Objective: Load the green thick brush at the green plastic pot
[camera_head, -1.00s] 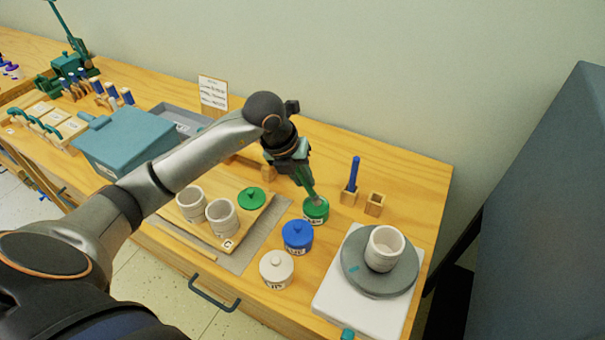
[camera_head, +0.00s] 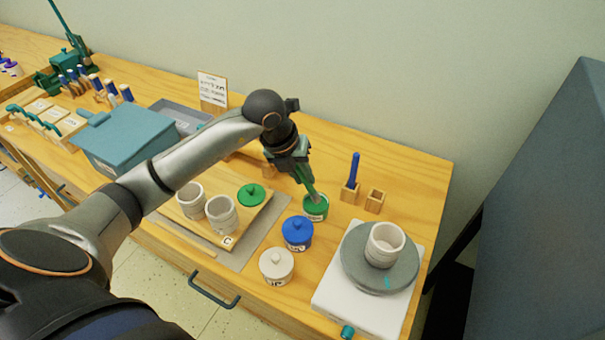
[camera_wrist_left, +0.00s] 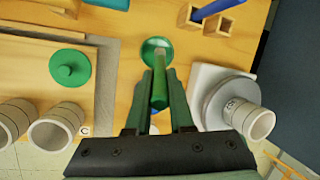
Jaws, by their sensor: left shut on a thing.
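My left gripper (camera_head: 303,177) is shut on the green thick brush (camera_head: 309,189), which is tilted with its lower end at the open mouth of the green plastic pot (camera_head: 316,209). In the left wrist view the brush (camera_wrist_left: 159,88) is between the fingers and points at the green pot (camera_wrist_left: 151,46). I cannot tell how deep the brush tip is in the pot. A green lid (camera_head: 251,195) lies on the wooden board, left of the pot. My right gripper is not in view.
A lidded blue pot (camera_head: 297,234) and white pot (camera_head: 277,267) stand in front of the green pot. A blue brush (camera_head: 354,170) stands in a wooden holder behind right. A pale cup (camera_head: 384,246) sits on a grey turntable (camera_head: 360,283). Two cups stand on the board.

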